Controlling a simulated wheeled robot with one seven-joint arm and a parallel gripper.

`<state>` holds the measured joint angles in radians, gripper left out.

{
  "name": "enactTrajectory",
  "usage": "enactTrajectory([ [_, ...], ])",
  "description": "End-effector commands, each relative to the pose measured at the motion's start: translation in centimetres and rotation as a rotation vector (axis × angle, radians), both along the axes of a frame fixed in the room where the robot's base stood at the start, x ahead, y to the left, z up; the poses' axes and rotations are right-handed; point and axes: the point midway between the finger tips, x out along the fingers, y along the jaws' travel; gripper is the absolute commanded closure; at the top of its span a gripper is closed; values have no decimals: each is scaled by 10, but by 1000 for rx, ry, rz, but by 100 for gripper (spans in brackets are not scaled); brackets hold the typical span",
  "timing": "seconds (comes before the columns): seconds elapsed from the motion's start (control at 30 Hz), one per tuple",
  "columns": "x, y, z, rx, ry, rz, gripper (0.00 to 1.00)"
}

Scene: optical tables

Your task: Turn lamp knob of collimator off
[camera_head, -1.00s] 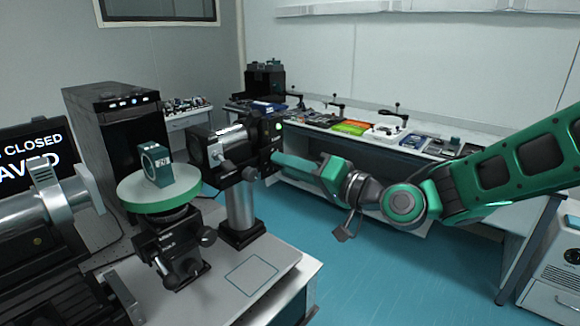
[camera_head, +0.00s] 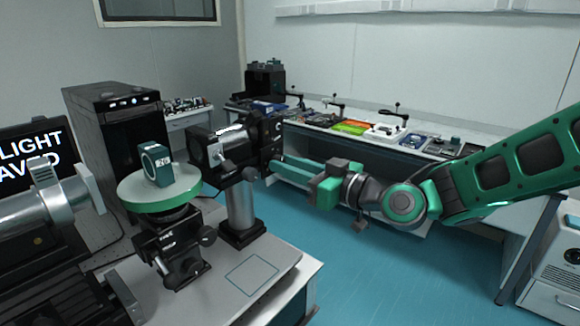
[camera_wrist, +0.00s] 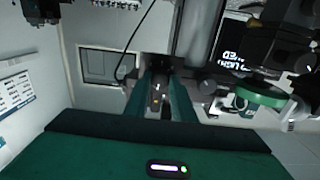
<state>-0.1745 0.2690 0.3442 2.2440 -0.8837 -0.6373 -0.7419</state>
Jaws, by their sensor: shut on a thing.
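The collimator (camera_head: 232,147), a black housing with a silver barrel, stands on a metal post at the bench's right end. My gripper (camera_head: 275,161) reaches its rear face from the right, with green fingers touching or nearly touching it. In the wrist view my gripper (camera_wrist: 160,82) has both fingers shut around a small dark lamp knob (camera_wrist: 158,96) on the collimator's back. The knob is hidden in the head view. No green light shows on the collimator's rear now. Its marking there is too small to read.
A monitor (camera_head: 35,150) shows "LIGHT". Blue floor (camera_head: 380,270) is open below my arm.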

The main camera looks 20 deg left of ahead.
Motion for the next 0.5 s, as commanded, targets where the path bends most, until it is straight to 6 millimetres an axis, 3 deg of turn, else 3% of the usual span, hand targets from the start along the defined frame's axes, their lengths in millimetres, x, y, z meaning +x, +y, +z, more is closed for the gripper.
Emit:
enactTrajectory([
  [0.5, 3, -3, -5, -90, -188, -6, 99],
])
